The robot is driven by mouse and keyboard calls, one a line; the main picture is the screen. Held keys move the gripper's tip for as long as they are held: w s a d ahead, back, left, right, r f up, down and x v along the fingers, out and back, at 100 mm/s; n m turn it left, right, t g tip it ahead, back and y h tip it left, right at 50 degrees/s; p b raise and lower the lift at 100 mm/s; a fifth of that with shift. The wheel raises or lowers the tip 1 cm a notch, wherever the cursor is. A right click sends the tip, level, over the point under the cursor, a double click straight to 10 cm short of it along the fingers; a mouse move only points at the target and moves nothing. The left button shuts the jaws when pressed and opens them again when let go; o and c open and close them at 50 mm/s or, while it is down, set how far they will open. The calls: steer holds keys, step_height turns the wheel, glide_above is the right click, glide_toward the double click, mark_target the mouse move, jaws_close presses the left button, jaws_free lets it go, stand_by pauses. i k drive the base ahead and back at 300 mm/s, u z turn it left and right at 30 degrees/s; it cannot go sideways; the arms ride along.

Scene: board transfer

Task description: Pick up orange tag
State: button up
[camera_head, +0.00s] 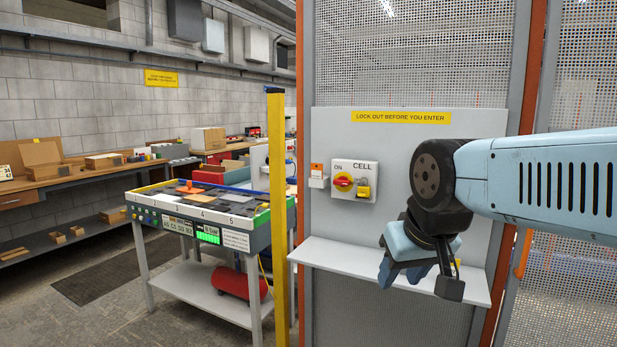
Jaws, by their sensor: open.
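A small tag with an orange top (316,168) shows on the grey panel, just left of the ON/CELL switch box, above a small white holder (318,182). Whether the tag sits in the holder or hangs in front of it is too small to tell. A flat orange piece (188,187) also lies on the board table at left. My gripper (418,277) is open and points down in front of the panel's shelf, right of and lower than the tag and apart from it. Its fingers partly overlap each other in this view, and nothing shows between them.
The switch box (354,180) has a red and yellow knob and a yellow padlock (363,191). A white shelf (340,258) juts out below the panel (400,150). A yellow post (278,220) stands between the panel and the board table (243,226). Mesh fencing is behind.

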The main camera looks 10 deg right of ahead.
mark_target(317, 170)
steer(key=u, duration=0.05)
steer(key=i, duration=1)
steer(key=z, duration=0.1)
